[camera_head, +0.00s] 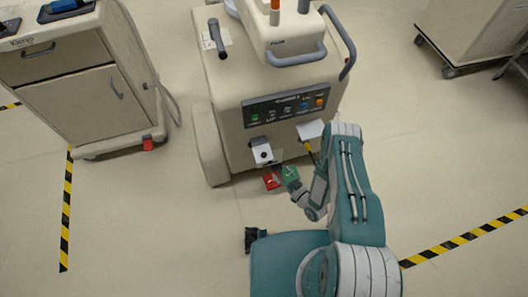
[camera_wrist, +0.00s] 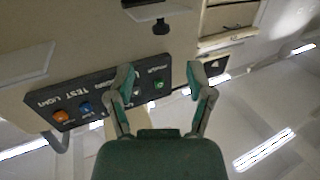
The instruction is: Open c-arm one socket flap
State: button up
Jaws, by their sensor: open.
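The c-arm cart (camera_head: 225,85) is a beige unit in the middle of the head view. A small white flap (camera_head: 261,150) with a black knob is on its front, below the dark button panel (camera_head: 290,106). In the wrist view a pale plate (camera_wrist: 158,10) with a black knob (camera_wrist: 160,27) shows at the top, apparently the same flap. A second pale flap (camera_head: 310,130) stands out to the right, with a yellow piece below it. My gripper (camera_head: 279,170) is just below and right of the knobbed flap. In the wrist view my gripper (camera_wrist: 163,80) is open, with nothing between its fingers.
The button panel (camera_wrist: 75,100) shows upside down behind the fingers. A red object (camera_head: 271,181) lies low by the cart front. A drawer cart (camera_head: 70,85) stands left and another cart (camera_head: 470,35) at upper right. Floor to the lower left is mostly clear.

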aim_at(266, 157)
jog(key=x, duration=1.1)
jog(key=shift+r, duration=0.35)
grip_shut()
